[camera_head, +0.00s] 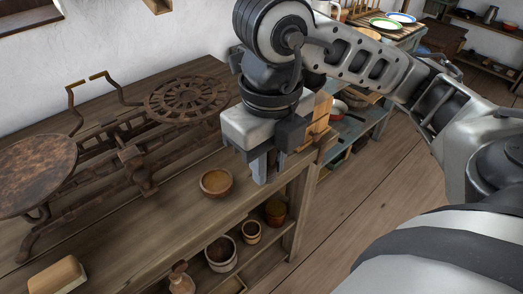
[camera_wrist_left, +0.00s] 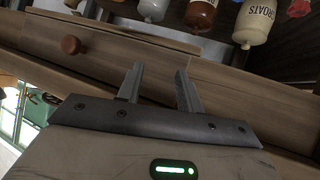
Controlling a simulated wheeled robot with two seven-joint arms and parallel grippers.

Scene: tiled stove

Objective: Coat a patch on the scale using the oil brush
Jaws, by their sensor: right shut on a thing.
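The scale is a rusty iron balance on the wooden bench, with a round plate (camera_head: 38,172) at left, a pierced round plate (camera_head: 187,98) at right and a dark frame (camera_head: 133,165) between them. My right gripper (camera_head: 266,172) points down over the bench's front right, right of the pierced plate and apart from it. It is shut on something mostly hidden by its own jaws. I cannot clearly make out the oil brush. A small wooden bowl (camera_head: 216,184) with a brownish inside stands left of the gripper. My left gripper (camera_wrist_left: 160,78) is open and empty in the left wrist view.
A pale brown block (camera_head: 57,276) lies at the bench's front left. Pots (camera_head: 221,252) stand on the shelf below. Plates (camera_head: 385,23) stand on a back table. In the left wrist view, a drawer knob (camera_wrist_left: 71,44) and several bottles (camera_wrist_left: 200,14) lie beyond the fingers.

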